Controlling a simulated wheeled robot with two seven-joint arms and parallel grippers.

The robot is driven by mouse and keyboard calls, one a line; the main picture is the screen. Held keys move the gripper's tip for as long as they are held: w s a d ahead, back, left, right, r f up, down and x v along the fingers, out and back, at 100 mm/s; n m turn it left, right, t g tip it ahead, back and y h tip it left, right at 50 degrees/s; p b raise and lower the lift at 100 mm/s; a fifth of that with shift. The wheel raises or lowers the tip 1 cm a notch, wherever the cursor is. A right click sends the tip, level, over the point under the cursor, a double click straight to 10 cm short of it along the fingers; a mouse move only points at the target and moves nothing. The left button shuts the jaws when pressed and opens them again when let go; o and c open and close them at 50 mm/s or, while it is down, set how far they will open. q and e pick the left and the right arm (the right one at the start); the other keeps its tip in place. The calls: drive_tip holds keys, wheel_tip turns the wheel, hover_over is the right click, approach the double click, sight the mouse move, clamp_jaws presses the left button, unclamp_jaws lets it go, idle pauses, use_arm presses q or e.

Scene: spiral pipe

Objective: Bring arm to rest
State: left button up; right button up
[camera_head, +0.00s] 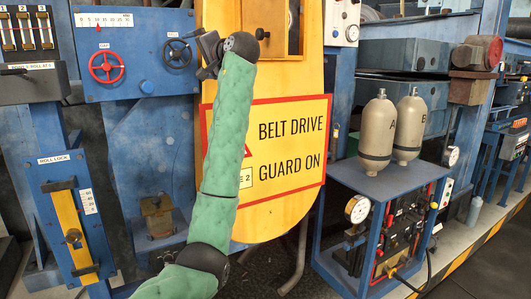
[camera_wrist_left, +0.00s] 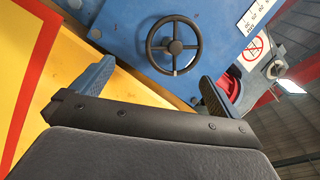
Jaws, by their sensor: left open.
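My left arm, in a green quilted sleeve (camera_head: 228,130), rises from the bottom of the head view in front of the yellow belt guard. Its left gripper (camera_head: 207,52) is at the top, just right of the black handwheel (camera_head: 177,53). In the left wrist view the two fingers of the gripper (camera_wrist_left: 155,75) stand wide apart with nothing between them. The black handwheel (camera_wrist_left: 174,46) shows beyond the fingers, apart from them. My right gripper is in neither view.
The yellow belt guard (camera_head: 285,205) is behind the arm. A red handwheel (camera_head: 107,68) is on the blue panel (camera_head: 130,20) at left. A blue cart (camera_head: 335,190) with two grey bottles, A (camera_head: 378,130) and B (camera_head: 410,125), stands at right. Floor shows at lower right.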

use_arm(q)
drive_tip(key=s+d+r+n+t+h, duration=0.3)
drive_tip(key=s+d+t+h, duration=0.1)
drive_tip(key=h, duration=0.1)
drive_tip(key=s+d+f+g+h, duration=0.1)
drive_tip(key=s+f+h, duration=0.15)
drive_tip(key=f, duration=1.25)
drive_tip(key=s+d+f+m+g+h, duration=0.1)
drive_tip(key=s+f+h, duration=0.15)
drive_tip(key=f, duration=1.15)
drive_tip(key=s+d+f+g+h, duration=0.15)
drive_tip(key=f+h, duration=0.25)
drive_tip(key=f, duration=1.1)
drive_tip(key=s+f+g, duration=0.1)
drive_tip(key=s+f, duration=0.4)
drive_tip(key=f, duration=0.4)
drive_tip(key=s+a+f+g, duration=0.1)
drive_tip(key=s+f+g, duration=0.1)
drive_tip(key=s+f, duration=0.5)
drive_tip(key=s+f+g, duration=0.1)
drive_tip(key=s+f, duration=0.3)
drive_tip(key=f, duration=0.6)
drive_tip(key=s+a+f+g, duration=0.1)
drive_tip(key=s+f+g, duration=0.2)
drive_tip(key=s+f, duration=1)
drive_tip(key=s+a+f+g, duration=0.1)
drive_tip(key=s+f+g, duration=0.3)
drive_tip(key=s+f, duration=0.9)
drive_tip(key=s, duration=0.8)
drive_tip(key=shift+f, duration=0.1)
